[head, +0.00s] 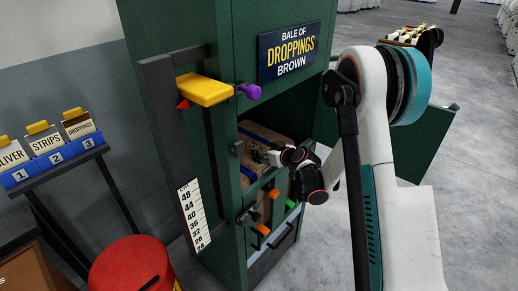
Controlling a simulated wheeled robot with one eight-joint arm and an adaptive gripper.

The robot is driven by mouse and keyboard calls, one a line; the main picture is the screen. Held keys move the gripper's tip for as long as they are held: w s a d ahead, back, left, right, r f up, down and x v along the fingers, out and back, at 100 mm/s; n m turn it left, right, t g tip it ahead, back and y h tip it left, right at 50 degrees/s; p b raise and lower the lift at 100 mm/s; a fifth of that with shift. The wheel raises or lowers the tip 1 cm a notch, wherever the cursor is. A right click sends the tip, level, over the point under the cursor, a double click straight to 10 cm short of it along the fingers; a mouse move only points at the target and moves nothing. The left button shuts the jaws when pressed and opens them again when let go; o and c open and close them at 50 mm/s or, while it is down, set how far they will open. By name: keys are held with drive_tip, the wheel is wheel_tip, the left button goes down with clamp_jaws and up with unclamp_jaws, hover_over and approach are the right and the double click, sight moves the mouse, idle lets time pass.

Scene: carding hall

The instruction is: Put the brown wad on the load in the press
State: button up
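The press (220,150) is a tall green cabinet with a sign (290,52) reading "Bale of Droppings Brown". Its upper front is open, and a brown load (268,133) shows inside the dark opening. My gripper (261,153) reaches into this opening from the right, close to the brown material. It is small and dark here, and I cannot tell whether its fingers are apart or hold anything. I cannot tell a separate brown wad from the load; my wrist covers part of that area.
A yellow handle (204,89) and a height scale (193,215) stand at the press's left. A green door (425,137) hangs open behind my arm. Numbered cards (47,140) stand on a rack at left, above a red drum (132,268).

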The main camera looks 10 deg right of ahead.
drive_tip(key=s+a+r+m+g+h+p, duration=0.1)
drive_tip(key=s+a+r+g, duration=0.2)
drive_tip(key=s+r, duration=1.6)
drive_tip(key=s+d+m+g+h, duration=0.1)
drive_tip(key=s+m+g+h, duration=0.1)
drive_tip(key=s, duration=2.1)
drive_tip(key=shift+s+d+r+m+h, duration=0.2)
drive_tip(key=shift+m+h, duration=0.2)
drive_tip(key=shift+h, duration=0.2)
